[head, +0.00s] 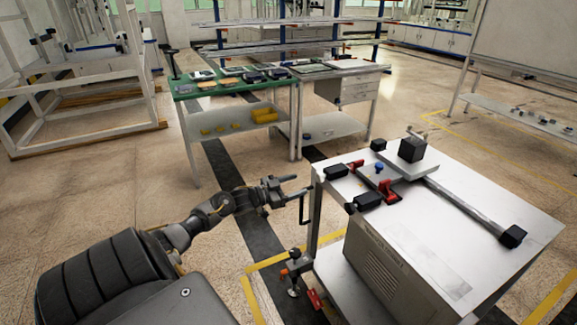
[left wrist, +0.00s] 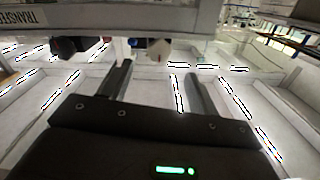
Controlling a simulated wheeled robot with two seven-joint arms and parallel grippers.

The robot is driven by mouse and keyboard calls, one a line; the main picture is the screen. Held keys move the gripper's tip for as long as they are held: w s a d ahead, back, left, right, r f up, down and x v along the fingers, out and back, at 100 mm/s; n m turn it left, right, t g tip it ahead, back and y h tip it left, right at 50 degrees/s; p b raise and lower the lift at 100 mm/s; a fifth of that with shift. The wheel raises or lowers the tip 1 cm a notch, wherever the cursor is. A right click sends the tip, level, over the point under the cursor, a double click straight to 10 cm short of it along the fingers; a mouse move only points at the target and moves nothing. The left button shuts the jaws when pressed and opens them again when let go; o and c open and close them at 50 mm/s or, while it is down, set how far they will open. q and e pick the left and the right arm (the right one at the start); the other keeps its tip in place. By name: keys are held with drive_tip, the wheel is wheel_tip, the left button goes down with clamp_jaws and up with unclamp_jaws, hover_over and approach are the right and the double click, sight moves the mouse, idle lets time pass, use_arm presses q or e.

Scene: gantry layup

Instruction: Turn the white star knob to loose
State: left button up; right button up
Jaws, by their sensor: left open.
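My left gripper (head: 296,187) is open and empty, in the air just left of the white cart's near left corner. In the left wrist view its two fingers (left wrist: 155,78) are spread apart with nothing between them. A small white knob-like part (left wrist: 158,48), probably the white star knob, hangs below a pale edge just beyond the fingertips and apart from them. I cannot make out its lobes or which way it is turned. I cannot pick it out in the head view. My right gripper is not in view.
The white cart (head: 465,276) carries black blocks, red clamps (head: 385,190) and a blue knob (head: 379,168) on top. A dark and red fitting (left wrist: 75,46) sits left of the white part. A green-topped bench (head: 235,88) stands behind.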

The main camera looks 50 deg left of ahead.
use_arm(q)
drive_tip(key=shift+v, duration=1.15)
